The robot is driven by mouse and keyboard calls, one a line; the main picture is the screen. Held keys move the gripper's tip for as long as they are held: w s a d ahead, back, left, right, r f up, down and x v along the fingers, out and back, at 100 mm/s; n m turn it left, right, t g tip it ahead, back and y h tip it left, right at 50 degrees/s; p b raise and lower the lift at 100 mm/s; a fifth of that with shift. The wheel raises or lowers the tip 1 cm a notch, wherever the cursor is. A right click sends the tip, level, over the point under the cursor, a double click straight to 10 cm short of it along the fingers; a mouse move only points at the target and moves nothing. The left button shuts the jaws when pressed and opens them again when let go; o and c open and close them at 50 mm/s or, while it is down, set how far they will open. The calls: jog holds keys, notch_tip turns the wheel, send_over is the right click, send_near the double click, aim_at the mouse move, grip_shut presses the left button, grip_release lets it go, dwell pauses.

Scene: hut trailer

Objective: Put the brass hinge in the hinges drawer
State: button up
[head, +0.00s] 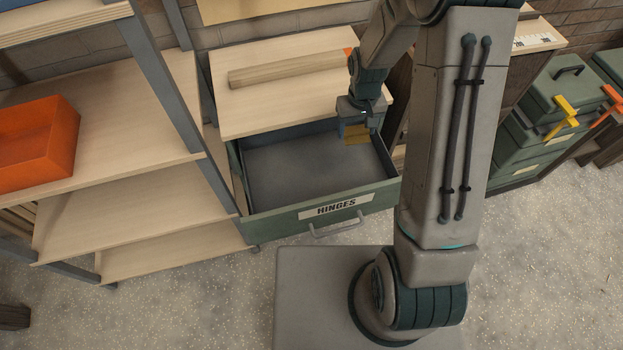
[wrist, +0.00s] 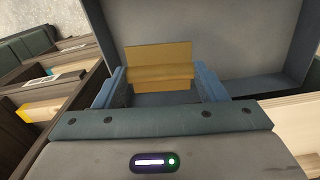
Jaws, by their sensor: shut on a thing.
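The brass hinge (wrist: 158,62) is held between the two fingers of my gripper (wrist: 160,88) in the wrist view. In the head view the hinge (head: 357,134) shows as a small yellow-brown piece under my gripper (head: 358,128). The hinges drawer (head: 335,208) is pulled open, with a green front, a handle and a label reading HINGES. My gripper is shut on the hinge above the right rear part of the drawer. The drawer floor (head: 290,172) looks empty. The exact height of the hinge over the floor is hard to tell.
A wooden top (head: 270,105) with a wooden bar (head: 290,70) lies above the back of the drawer. Shelves with an orange tray (head: 38,143) stand at left. Green cases (head: 560,95) with yellow and orange latches stand at right.

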aim_at(322, 187)
jog(key=s+a+f+n+b, duration=0.6)
jog(key=a+f+b, duration=0.2)
jog(key=b, duration=0.2)
jog(key=f, duration=0.9)
jog(key=shift+a+f, duration=0.25)
jog(key=shift+f+b, duration=0.25)
jog(key=shift+b, duration=0.1)
jog(key=o, duration=1)
jog(key=shift+r, duration=0.1)
jog(key=shift+o, duration=0.2)
